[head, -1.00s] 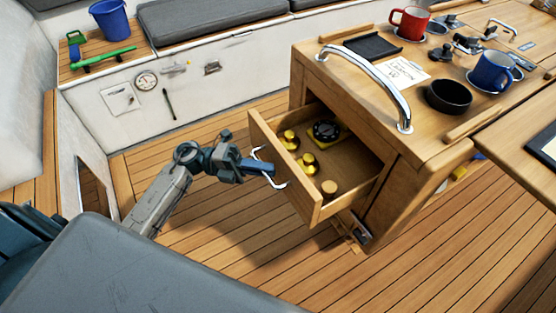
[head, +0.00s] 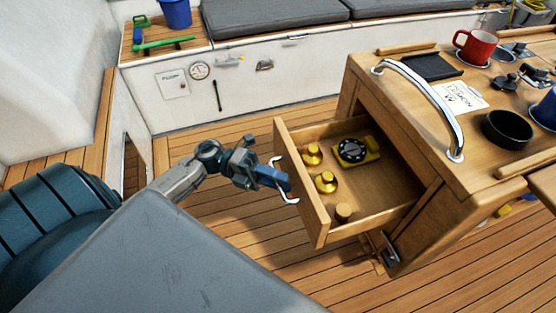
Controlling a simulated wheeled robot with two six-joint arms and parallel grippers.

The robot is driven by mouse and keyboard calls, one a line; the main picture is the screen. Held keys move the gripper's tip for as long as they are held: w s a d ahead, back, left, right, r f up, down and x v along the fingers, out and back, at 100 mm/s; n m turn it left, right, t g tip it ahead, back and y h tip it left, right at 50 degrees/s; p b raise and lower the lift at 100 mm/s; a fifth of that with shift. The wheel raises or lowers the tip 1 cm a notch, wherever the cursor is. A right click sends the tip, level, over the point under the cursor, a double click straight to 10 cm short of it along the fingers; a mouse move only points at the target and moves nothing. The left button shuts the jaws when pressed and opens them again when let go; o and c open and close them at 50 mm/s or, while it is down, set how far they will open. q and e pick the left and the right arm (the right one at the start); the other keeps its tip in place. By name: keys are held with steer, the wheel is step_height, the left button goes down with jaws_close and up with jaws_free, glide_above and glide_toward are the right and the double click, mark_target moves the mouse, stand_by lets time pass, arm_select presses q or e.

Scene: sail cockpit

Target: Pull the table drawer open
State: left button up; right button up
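The wooden table drawer (head: 318,215) stands pulled well out of the table's end, and its inside shows. In it lie several brass pieces, such as a brass knob (head: 326,181), and a black round dial on a yellow base (head: 353,150). A pale metal handle (head: 291,201) sits on the drawer front. My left gripper (head: 284,182) is at the middle of this handle, its blue fingers closed around it; the fingers hide that part of the bar. My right gripper is out of view.
The wooden table (head: 455,215) carries a chrome rail (head: 432,98), a red mug (head: 475,47), a black bowl (head: 507,129) and a paper card (head: 460,97). The plank floor (head: 235,235) before the drawer is clear. A cushioned bench (head: 275,18) runs along the back.

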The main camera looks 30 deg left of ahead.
arm_select(q)
steer(key=shift+a, duration=0.15)
